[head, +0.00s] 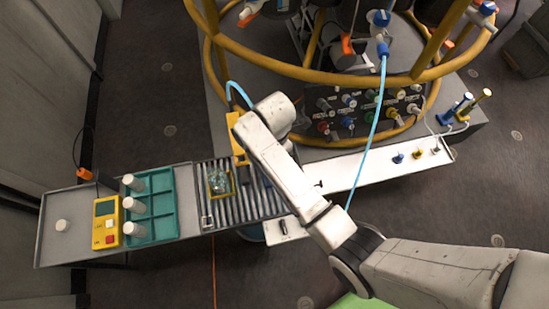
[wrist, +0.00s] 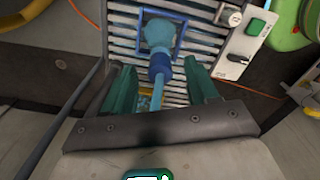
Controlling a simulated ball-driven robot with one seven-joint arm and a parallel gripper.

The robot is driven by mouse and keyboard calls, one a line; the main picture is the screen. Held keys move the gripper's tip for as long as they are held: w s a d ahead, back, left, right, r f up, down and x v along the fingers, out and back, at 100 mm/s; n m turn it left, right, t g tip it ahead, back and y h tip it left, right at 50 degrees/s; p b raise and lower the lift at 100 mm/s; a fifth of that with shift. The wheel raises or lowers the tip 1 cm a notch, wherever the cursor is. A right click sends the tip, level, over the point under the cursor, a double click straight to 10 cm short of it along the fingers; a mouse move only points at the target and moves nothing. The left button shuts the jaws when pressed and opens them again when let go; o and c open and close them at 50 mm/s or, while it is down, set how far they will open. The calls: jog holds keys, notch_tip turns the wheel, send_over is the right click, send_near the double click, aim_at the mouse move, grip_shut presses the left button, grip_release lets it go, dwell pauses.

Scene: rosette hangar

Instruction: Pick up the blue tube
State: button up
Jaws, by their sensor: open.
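A light blue tube (head: 368,140) hangs from a blue fitting (head: 382,47) on the yellow-ringed frame and passes down behind my arm in the head view. A short light blue arc (head: 238,91) shows left of my wrist; I cannot tell if it is the same tube. In the wrist view my gripper (wrist: 163,90) is open, its two green fingers apart. A light blue length (wrist: 157,96) with a dark blue collar (wrist: 159,68) lies between the fingers, not visibly gripped. In the head view my fingers are hidden.
A roller conveyor (head: 205,214) holds a yellow-edged bin (head: 232,195). Left of it are a green rack (head: 163,224) with white cylinders and a yellow control box (head: 106,222). A white shelf (head: 400,167) with small fittings is at right. Yellow rings (head: 300,72) curve above.

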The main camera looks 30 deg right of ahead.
jog(key=shift+f, duration=1.15)
grip_shut()
jog(key=shift+r, duration=0.15)
notch_tip(320, 180, up, 18)
jog(key=p, duration=0.4)
jog(key=shift+p, duration=0.3)
